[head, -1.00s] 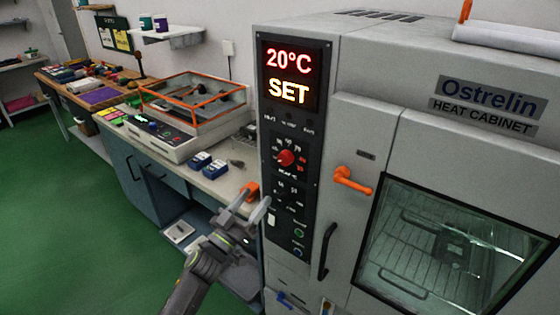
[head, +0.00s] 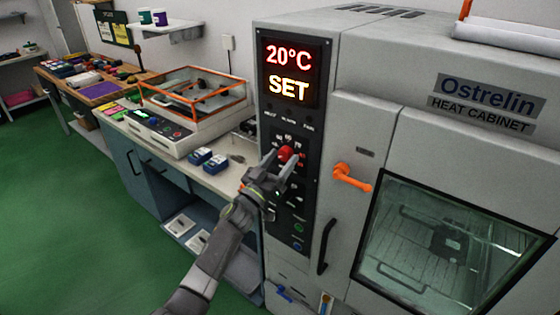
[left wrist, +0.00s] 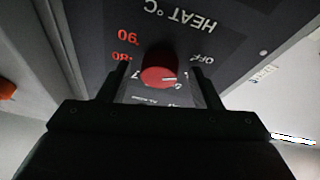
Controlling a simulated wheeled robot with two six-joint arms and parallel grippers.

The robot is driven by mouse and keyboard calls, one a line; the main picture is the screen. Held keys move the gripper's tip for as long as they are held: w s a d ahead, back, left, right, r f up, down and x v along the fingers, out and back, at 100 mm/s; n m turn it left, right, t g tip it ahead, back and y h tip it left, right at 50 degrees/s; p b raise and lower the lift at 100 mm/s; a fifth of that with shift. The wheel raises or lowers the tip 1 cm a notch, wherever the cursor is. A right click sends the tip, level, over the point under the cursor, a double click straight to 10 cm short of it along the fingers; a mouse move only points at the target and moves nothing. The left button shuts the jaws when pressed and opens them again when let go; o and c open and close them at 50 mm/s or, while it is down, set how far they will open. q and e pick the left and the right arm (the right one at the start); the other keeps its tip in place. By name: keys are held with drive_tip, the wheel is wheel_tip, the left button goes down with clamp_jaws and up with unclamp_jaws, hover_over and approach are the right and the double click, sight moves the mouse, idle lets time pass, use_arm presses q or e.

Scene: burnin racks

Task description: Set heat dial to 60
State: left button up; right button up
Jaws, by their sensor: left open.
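The heat cabinet (head: 355,150) has a dark control panel with a display (head: 289,74) reading 20°C and SET. The red heat dial (head: 286,153) sits on the panel below the display. My left gripper (head: 281,166) is open at the dial, with its fingers reaching up to it. In the left wrist view the red dial (left wrist: 159,77) lies between the two open fingertips (left wrist: 161,80), with a gap on each side. My right gripper is not in view.
An orange door handle (head: 352,178) sticks out right of the panel, and a dark vertical handle (head: 326,246) is below. A bench (head: 215,178) with blue items and an orange-edged case (head: 195,95) stands left. Green floor is open at the left.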

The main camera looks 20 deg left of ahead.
use_arm(q)
drive_tip(key=shift+c, duration=0.2)
drive_tip(key=c, duration=0.9)
drive_tip(key=shift+c, duration=0.2)
